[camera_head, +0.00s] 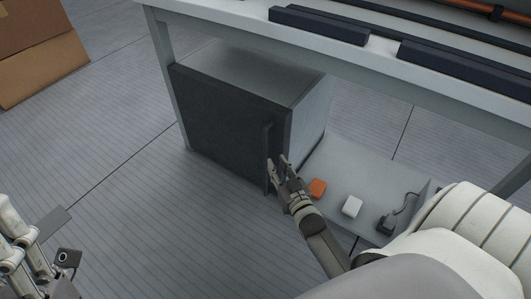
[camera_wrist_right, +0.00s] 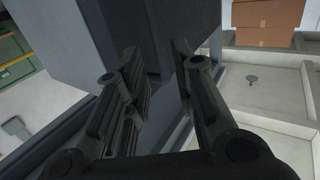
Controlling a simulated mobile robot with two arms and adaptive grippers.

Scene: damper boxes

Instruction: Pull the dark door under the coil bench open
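The dark door (camera_head: 220,125) is the front of a grey cabinet (camera_head: 262,70) under the coil bench (camera_head: 190,100). It looks shut, flush with the cabinet. A dark vertical bar handle (camera_head: 267,143) stands near its right edge. My right gripper (camera_head: 278,163) is at the lower part of the handle, fingers pointing to the door. In the right wrist view its fingers (camera_wrist_right: 160,70) are apart, with dark surfaces beyond them. I cannot tell whether the handle lies between them. My left gripper (camera_head: 52,270) is partly in view at the lower left, away from the cabinet; its fingers are unclear.
An orange block (camera_head: 317,188), a white block (camera_head: 352,206) and a black plug-like item with a cable (camera_head: 386,224) lie on a grey surface right of the cabinet. Cardboard boxes (camera_head: 40,60) stand at the upper left. The floor (camera_head: 140,200) before the door is clear.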

